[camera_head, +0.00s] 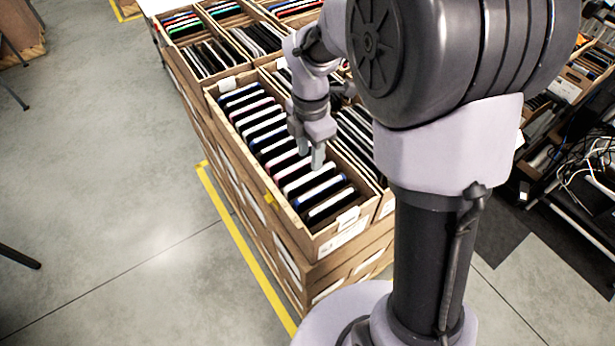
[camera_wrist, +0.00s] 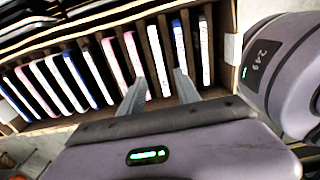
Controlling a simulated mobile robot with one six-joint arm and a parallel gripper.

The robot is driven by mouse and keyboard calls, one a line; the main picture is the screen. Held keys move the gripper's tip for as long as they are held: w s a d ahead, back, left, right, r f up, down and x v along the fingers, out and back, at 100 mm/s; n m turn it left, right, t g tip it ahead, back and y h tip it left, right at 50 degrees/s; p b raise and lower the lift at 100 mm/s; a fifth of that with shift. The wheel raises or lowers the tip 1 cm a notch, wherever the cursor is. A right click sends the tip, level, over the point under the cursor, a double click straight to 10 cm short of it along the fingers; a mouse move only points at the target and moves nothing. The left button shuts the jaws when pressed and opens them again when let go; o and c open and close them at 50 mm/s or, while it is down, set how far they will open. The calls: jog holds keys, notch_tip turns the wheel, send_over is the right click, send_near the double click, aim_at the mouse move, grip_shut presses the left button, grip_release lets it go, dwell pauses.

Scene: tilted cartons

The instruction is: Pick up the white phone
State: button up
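Several phones stand on edge in a row in the open carton (camera_head: 256,190), many with white edges, so I cannot tell which one the task means. My gripper (camera_head: 311,156) points down over the row toward the carton's near end. In the wrist view its two fingers (camera_wrist: 159,80) are apart, with a white-edged phone (camera_wrist: 156,55) lined up between them. I cannot tell whether the fingers touch it. A pink-backed phone (camera_wrist: 135,53) is by the left finger and a blue-edged phone (camera_wrist: 179,44) is by the right finger.
A neighbouring carton (camera_head: 387,206) with darker devices adjoins on the right, partly behind my arm. More filled cartons (camera_head: 190,85) stand behind. Shelving with cables (camera_head: 590,165) is at the far right.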

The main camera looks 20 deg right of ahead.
aim_at(310, 175)
notch_tip(310, 175, down, 7)
jog(key=shift+f+b, duration=0.2)
jog(key=shift+b, duration=0.7)
jog(key=shift+r, duration=0.1)
grip_shut()
